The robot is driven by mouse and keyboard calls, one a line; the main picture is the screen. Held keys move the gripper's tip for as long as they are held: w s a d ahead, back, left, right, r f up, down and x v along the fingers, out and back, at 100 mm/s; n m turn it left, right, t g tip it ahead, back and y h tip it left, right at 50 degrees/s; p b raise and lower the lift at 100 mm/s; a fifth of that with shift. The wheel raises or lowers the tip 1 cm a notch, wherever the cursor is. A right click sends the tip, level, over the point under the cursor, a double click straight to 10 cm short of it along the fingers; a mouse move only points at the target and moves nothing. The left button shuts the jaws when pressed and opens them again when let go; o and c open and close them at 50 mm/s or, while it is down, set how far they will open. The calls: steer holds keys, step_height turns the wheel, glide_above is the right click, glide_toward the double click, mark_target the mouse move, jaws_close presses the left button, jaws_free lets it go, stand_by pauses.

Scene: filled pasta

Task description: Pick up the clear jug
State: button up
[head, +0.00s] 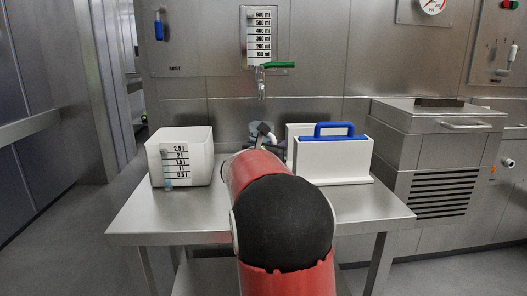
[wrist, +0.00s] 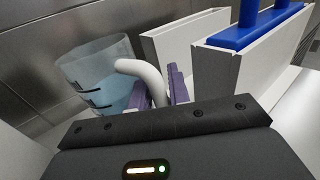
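The clear jug (wrist: 92,75) stands at the left in the wrist view, see-through, with dark marks on its side and a bluish tint in its lower part. Its thick white handle (wrist: 142,72) curves toward me. My gripper (wrist: 160,86) has its two purple fingers close on either side of the handle, with little or no gap showing, so it looks shut on it. In the head view my red and black arm hides most of the jug (head: 257,131); only its upper part shows behind the arm. Whether its base touches the table is hidden.
A white measuring tub (head: 198,150) stands left on the metal table (head: 150,215). A white box with a blue handle (head: 335,158) stands close to the right of my gripper, another white box behind it. A tap with a green lever (head: 262,80) hangs from the back wall above.

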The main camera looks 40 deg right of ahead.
steer(key=shift+c, duration=0.5)
jaws_close()
steer(key=shift+r, duration=0.15)
